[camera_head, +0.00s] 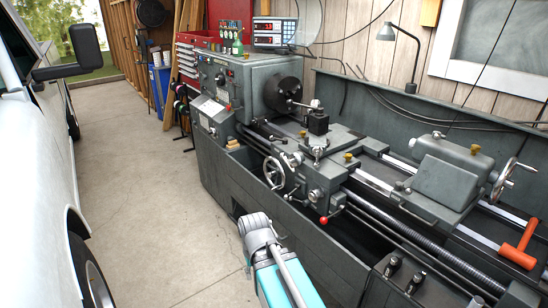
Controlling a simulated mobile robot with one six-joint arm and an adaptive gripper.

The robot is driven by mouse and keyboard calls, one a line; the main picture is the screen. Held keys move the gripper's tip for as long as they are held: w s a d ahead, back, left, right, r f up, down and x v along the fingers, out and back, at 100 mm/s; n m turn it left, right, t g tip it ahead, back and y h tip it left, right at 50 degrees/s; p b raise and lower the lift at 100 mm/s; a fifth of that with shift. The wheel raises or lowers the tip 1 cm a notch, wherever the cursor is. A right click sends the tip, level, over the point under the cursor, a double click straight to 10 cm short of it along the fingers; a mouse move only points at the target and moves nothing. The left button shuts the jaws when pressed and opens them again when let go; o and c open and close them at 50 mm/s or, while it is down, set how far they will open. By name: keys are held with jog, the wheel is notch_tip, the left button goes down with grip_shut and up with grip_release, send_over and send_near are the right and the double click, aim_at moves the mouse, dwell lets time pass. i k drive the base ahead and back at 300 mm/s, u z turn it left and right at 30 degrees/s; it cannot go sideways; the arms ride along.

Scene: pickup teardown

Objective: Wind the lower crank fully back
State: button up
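A grey metal lathe (225,165) stands along the wall, filling the middle and right of the view. On the front of its carriage is a spoked handwheel crank (275,172), the larger and lower one there. A smaller crank handle (318,153) sits above and to the right of it on the carriage. I cannot tell how far either crank is turned. Part of my arm, grey and teal, shows at the bottom centre, below the carriage. My gripper is not in view.
A lever with a red knob (323,219) sticks out from the carriage front. The tailstock (440,165) has its own handwheel (503,180). An orange hammer (520,246) lies at the lathe's right. A pale vehicle (30,180) borders the left; concrete floor (140,185) between is clear.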

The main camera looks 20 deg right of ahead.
aim_at(295, 160)
jog(key=z, duration=0.15)
jog(key=i, duration=0.95)
jog(key=z, duration=0.55)
